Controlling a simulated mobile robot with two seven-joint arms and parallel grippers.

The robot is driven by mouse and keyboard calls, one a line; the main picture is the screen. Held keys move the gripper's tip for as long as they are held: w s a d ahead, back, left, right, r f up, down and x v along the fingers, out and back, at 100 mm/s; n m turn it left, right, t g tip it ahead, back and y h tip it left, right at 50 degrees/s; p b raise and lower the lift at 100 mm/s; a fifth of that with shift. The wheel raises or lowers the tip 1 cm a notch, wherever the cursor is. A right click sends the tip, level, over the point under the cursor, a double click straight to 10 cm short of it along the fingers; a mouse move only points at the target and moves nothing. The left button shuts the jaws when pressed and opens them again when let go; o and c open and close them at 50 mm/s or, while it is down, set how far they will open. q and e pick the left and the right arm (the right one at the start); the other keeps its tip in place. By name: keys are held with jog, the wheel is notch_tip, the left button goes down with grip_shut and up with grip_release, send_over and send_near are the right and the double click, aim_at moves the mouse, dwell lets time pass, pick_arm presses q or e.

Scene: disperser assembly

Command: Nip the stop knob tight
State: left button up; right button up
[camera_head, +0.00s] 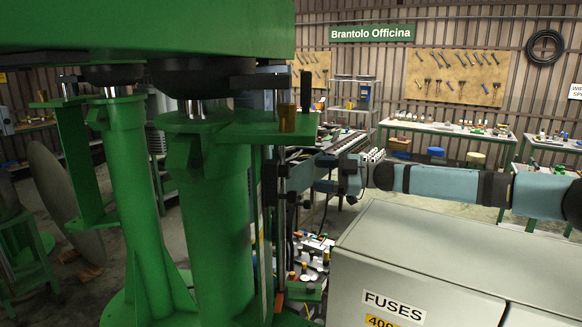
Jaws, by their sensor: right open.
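The green disperser (215,215) stands at the left on thick columns. A green bracket (255,129) juts right from its column and bears a brass-coloured cylinder (287,117) and an upright black piece (306,88). Thin upright rods run below the bracket. My right gripper (282,184) reaches in from the right, level, and its dark fingers are beside these rods just under the bracket. It is open. I cannot make out the stop knob for certain; it may be hidden among the fingers and rods. My left gripper is out of view.
A grey fuse cabinet (420,250) stands at the front right, below my right arm. A low surface with many small coloured parts (312,256) is behind the rods. Workbenches (445,129) and tool boards (458,77) line the back wall. Open floor lies between.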

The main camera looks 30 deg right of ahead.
aim_at(284, 171)
jog(key=p+x, duration=0.1)
jog(key=x, duration=0.2)
jog(key=p+x, duration=0.1)
jog(key=x, duration=0.3)
jog(key=shift+s+r, duration=0.15)
jog(key=shift+r, duration=0.05)
jog(key=shift+w+a+f, duration=0.1)
jog(key=shift+w+a, duration=0.1)
jog(key=shift+w, duration=0.05)
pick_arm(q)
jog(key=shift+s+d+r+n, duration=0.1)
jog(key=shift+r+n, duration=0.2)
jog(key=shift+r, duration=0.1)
pick_arm(e)
jog(key=shift+s, duration=0.15)
jog(key=c, duration=0.9)
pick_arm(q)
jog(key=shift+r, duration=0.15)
